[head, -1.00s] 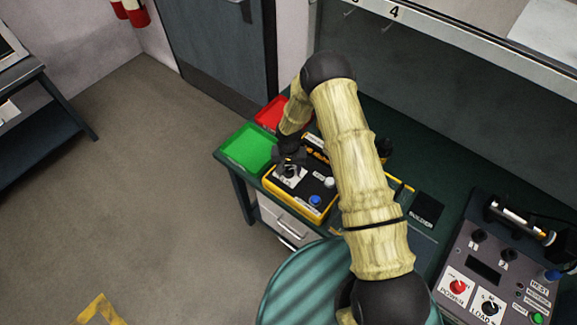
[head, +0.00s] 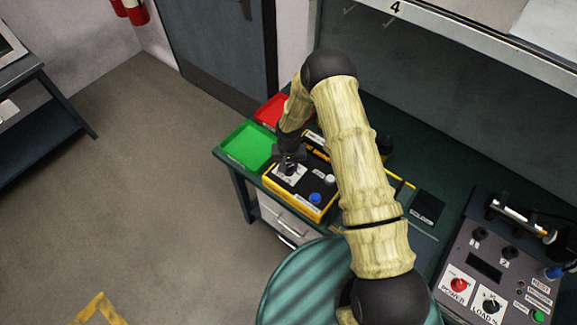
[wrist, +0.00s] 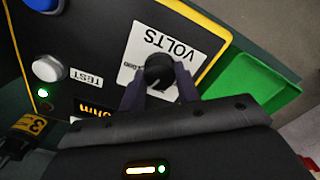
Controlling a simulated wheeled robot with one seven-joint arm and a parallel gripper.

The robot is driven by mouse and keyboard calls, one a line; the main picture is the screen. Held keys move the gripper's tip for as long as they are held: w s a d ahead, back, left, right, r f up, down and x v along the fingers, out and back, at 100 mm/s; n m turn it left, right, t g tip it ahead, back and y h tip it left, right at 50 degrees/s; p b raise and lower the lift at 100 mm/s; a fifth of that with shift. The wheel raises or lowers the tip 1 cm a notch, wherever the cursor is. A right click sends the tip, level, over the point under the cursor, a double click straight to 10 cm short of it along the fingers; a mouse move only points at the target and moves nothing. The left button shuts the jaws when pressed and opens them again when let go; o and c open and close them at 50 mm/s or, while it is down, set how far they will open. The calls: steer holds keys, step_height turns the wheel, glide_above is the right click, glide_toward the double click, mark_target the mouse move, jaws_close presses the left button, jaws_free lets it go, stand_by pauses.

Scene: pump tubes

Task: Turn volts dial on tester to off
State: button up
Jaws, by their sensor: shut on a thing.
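The tester (head: 325,194) is a black box with yellow edges on the green bench; its black face (wrist: 95,25) fills the left of the wrist view. The volts dial (wrist: 159,70) is a round black knob on a white plate marked VOLTS (wrist: 172,44), upside down in the wrist view. My gripper (head: 287,167) reaches down onto the dial from above. In the wrist view its fingers (wrist: 159,80) are shut on the dial, one on each side. The dial's pointer and most of its small position markings are hidden or too small to read.
The tester also has a white TEST button (wrist: 47,68), a blue button (head: 315,197) and a lit green lamp (wrist: 43,93). A green tray (head: 248,146) and a red tray (head: 271,110) lie beside it. A grey control panel (head: 505,265) stands at the right.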

mark_target(289, 167)
steer(key=n+b, duration=0.3)
steer(key=shift+f, duration=0.15)
steer(key=n+b, duration=0.2)
steer(key=n, duration=0.3)
steer(key=shift+b, duration=0.35)
steer(key=n+b, duration=0.1)
steer(key=n, duration=0.3)
steer(key=shift+n, duration=0.3)
steer(key=shift+r+n+b, duration=0.2)
steer(key=shift+n+b, duration=0.3)
steer(key=shift+n, duration=1.8)
steer(key=o, duration=1)
steer(key=shift+r, duration=0.1)
step_height(289, 167, up, 17)
steer(key=b, duration=0.3)
steer(key=shift+r, duration=0.1)
